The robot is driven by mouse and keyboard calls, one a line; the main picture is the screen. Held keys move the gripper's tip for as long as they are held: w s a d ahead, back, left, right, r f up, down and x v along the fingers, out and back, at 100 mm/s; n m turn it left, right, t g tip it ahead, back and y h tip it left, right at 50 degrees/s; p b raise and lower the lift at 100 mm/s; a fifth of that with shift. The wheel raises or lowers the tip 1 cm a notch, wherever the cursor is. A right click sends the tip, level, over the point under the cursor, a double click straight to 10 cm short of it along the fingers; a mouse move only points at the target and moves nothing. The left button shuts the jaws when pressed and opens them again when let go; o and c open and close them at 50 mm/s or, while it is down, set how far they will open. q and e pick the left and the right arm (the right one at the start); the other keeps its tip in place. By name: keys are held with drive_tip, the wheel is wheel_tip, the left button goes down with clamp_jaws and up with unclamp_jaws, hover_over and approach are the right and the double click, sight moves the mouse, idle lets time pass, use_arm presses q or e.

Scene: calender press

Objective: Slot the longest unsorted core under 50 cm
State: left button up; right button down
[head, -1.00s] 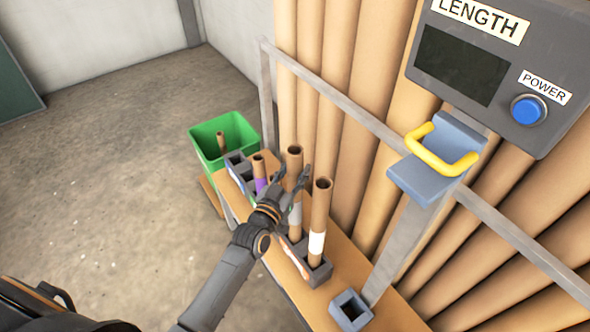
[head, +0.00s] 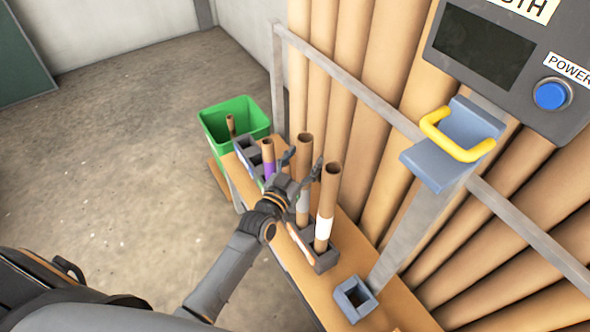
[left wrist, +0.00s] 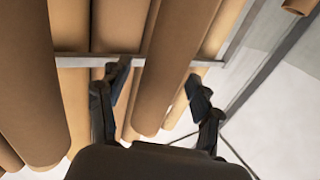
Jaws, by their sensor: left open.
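Three cardboard cores stand in a dark slotted rack (head: 326,262) on the bench: one with a white band (head: 324,228), one with a grey band (head: 304,150), and a shorter one with a purple band (head: 268,153). A short core (head: 231,127) stands in the green bin (head: 212,122). My left gripper (head: 302,161) is open, with its fingers spread at the grey-banded core. In the left wrist view a core (left wrist: 172,60) shows between the open fingers (left wrist: 158,90); contact cannot be told. My right gripper is not in view.
A length display panel (head: 510,100) with a blue power button (head: 552,94) hangs at upper right. A blue bracket with a yellow handle (head: 455,140) and an empty square socket (head: 354,298) stand right of the rack. Tall tubes (head: 385,60) and a rail line the back.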

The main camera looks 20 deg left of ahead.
use_arm(q)
drive_tip(key=s+a, duration=0.1)
drive_tip(key=s, duration=1)
drive_tip(key=shift+s+a, duration=0.15)
drive_tip(key=shift+a, duration=0.15)
drive_tip(key=s+f+g+y, duration=0.1)
drive_tip(key=s+f+g, duration=0.35)
drive_tip(key=f, duration=1.05)
drive_tip(key=s+f+g, duration=0.3)
drive_tip(key=s+f, duration=0.2)
drive_tip(key=f, duration=0.9)
drive_tip(key=s+a+f+g, duration=0.1)
drive_tip(key=s+f+g, duration=0.2)
drive_tip(key=s+f, duration=0.3)
drive_tip(key=s+a+f+g+y, duration=0.1)
drive_tip(key=s+f, duration=0.5)
drive_tip(key=s, duration=0.7)
drive_tip(key=s+a+f+g, duration=0.2)
drive_tip(key=s+f+g, duration=0.3)
drive_tip(key=s, duration=0.5)
wheel_tip(320, 180, down, 2)
drive_tip(key=shift+s+a+f+m+y, duration=0.1)
drive_tip(key=shift+s+a+m+y, duration=0.2)
drive_tip(key=shift+a+m, duration=0.1)
